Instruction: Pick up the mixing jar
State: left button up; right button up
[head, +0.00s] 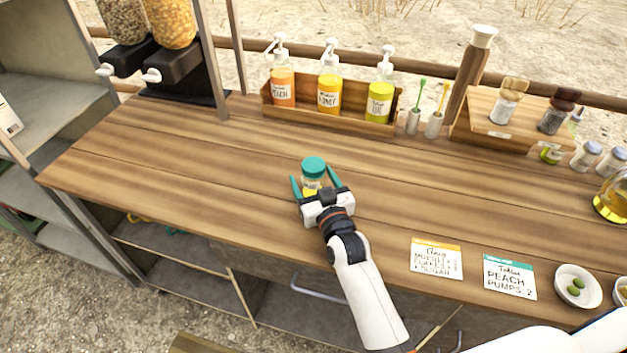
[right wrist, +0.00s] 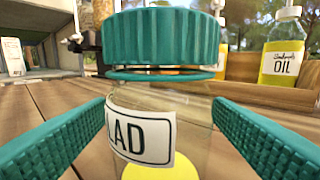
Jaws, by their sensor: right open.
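The mixing jar (head: 313,170) stands upright on the wooden counter, a clear jar with a teal ribbed lid and some yellow at its bottom. In the right wrist view the jar (right wrist: 165,40) fills the middle, and its white label shows the letters "LAD". My right gripper (head: 314,183) is open, with one teal finger on each side of the jar. In the right wrist view the fingers of the gripper (right wrist: 160,115) flank the jar's body below the lid; whether they touch it I cannot tell. My left gripper is not in view.
A wooden rack (head: 330,118) with several pump bottles stands behind the jar. Two order cards (head: 437,259) and a small bowl (head: 577,286) lie to the right. Dispensers (head: 165,65) stand at the back left. The counter (head: 190,160) left of the jar is clear.

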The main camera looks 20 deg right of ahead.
aim_at(310, 158)
jog(key=shift+w+f, duration=0.1)
jog(key=shift+w, duration=1.1)
jog(key=c, duration=1.2)
jog(key=shift+o, duration=0.2)
notch_tip(310, 158, up, 9)
jog(key=shift+r, duration=0.1)
notch_tip(310, 158, up, 4)
jog(key=p, duration=0.3)
jog(key=shift+s+f, duration=0.1)
jog(key=shift+f, duration=0.15)
